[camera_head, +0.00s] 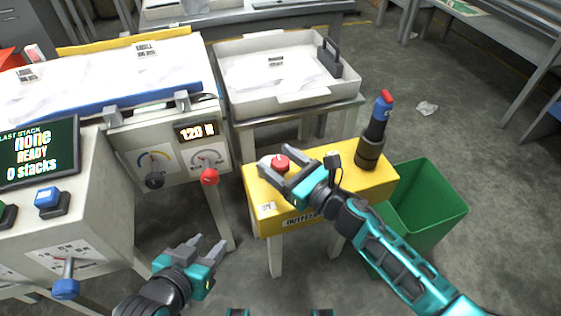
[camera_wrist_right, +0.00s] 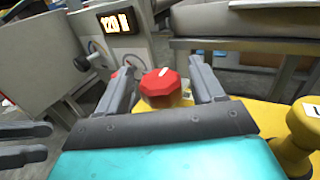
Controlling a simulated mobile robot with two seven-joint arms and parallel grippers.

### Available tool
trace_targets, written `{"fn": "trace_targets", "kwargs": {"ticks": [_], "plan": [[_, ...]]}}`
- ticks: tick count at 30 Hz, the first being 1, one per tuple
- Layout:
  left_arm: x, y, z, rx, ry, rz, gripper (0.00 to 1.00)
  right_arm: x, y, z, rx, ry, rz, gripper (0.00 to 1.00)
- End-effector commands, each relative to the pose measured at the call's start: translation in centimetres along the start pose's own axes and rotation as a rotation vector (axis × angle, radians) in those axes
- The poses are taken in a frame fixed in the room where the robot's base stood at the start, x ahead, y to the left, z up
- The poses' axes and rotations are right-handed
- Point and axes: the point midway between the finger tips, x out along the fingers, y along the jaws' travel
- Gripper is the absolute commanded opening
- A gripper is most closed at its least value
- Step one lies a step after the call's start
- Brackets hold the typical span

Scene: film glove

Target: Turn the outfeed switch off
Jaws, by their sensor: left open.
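A yellow box (camera_head: 381,184) on legs carries a front label beginning "OUTFE" (camera_head: 302,218), partly hidden by my right arm. On its top sits a red faceted knob (camera_head: 281,163) with a white mark, also clear in the right wrist view (camera_wrist_right: 160,88). My right gripper (camera_head: 277,157) is open, its fingers on either side of the knob. In the wrist view a gap shows between the knob and each finger. My left gripper (camera_head: 207,243) is open and empty, low in front of the grey machine.
A dark stack light (camera_head: 377,130) with blue and red parts stands on the box's right end. A green bin (camera_head: 427,205) is right of it. A grey machine with dials, a "120" display (camera_head: 197,131) and another red knob (camera_head: 209,177) stands left. A tray (camera_head: 275,75) lies behind.

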Motion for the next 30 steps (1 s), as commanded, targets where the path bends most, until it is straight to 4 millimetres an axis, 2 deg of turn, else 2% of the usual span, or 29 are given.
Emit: {"fn": "trace_targets", "kwargs": {"ticks": [2,15,19,25,30], "plan": [[0.0,0.0,0.0,0.000,-0.001,0.000,0.43,0.0,0.0,0.0,0.000,0.000,0.000,0.59],[0.1,0.0,0.4,0.001,-0.009,0.000,0.43,-0.1,0.0,0.0,0.000,0.000,0.000,0.18],[0.3,0.0,0.7,0.002,-0.009,0.000,0.43,0.0,-0.1,-0.1,-0.005,-0.002,0.030,0.18],[0.9,0.0,1.7,0.002,-0.013,0.006,0.43,0.0,-0.2,-0.3,-0.008,-0.003,0.186,0.18],[0.9,0.3,1.6,0.002,-0.016,0.015,0.43,0.0,-0.1,-0.1,-0.003,-0.001,0.260,0.18]]}}
